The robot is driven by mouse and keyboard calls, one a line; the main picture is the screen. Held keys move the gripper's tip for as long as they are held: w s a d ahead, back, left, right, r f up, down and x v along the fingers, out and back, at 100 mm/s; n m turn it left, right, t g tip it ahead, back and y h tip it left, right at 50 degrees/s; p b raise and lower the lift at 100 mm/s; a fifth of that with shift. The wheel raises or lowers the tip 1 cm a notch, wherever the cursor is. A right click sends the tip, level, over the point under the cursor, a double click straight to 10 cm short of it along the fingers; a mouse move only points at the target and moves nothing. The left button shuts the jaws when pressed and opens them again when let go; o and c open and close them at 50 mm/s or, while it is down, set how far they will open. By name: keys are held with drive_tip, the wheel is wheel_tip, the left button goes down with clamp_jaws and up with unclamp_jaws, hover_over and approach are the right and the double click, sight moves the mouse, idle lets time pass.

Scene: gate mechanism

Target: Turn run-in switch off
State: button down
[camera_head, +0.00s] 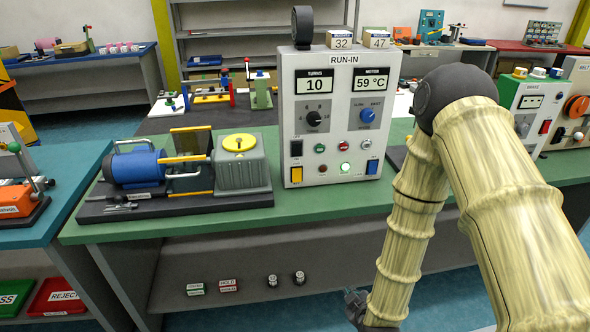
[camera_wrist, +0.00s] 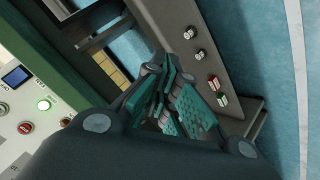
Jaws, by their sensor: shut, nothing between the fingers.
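The grey RUN-IN panel (camera_head: 328,75) stands upright on the green bench. It carries a black rocker (camera_head: 296,148) at left, a yellow rocker (camera_head: 296,174) below it and a blue rocker (camera_head: 372,167) at lower right. A white-green button (camera_head: 345,168) is lit. The small switch labels are too small to read here, so I cannot tell which is the run-in switch. My gripper (camera_head: 356,303) hangs low in front of the bench, well below and apart from the panel. In the wrist view my gripper (camera_wrist: 168,75) is shut and empty; the panel's blue rocker (camera_wrist: 17,76) shows at left.
The green bench top (camera_head: 330,203) has its front edge between panel and gripper. A blue motor rig (camera_head: 140,167) stands left of the panel. A BRAKE panel (camera_head: 528,110) stands at right, behind my arm. Small blocks and weights lie on the lower shelf (camera_head: 320,260).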

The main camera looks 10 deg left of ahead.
sight(294, 147)
drive_tip(key=w+a+r+n+t+y, duration=0.1)
drive_tip(key=w+a+r+n+t, duration=0.1)
drive_tip(key=r, duration=0.7)
drive_tip(key=w+a+r+n+t+y+p, duration=0.1)
drive_tip(key=w+a+r+n+t, duration=0.2)
drive_tip(key=w+a+r+n, duration=0.2)
drive_tip(key=w+a+r+n+t+y, duration=0.1)
drive_tip(key=w+a+r+n+t, duration=0.2)
drive_tip(key=w+a+r, duration=0.3)
drive_tip(key=a+r, duration=0.3)
drive_tip(key=r, duration=0.4)
drive_tip(key=shift+w+a+r+y, duration=0.25)
drive_tip(key=shift+a+r+y, duration=0.05)
drive_tip(key=shift+a+r, duration=0.1)
drive_tip(key=shift+w+n+p, duration=0.1)
drive_tip(key=shift+n+p, duration=0.2)
drive_tip(key=p+x, duration=0.4)
drive_tip(key=x, duration=0.9)
drive_tip(key=shift+w+a+r+p, duration=0.2)
drive_tip(key=shift+w+r+p, duration=0.05)
drive_tip(key=shift+w+p, duration=0.15)
drive_tip(key=shift+d+r, duration=0.1)
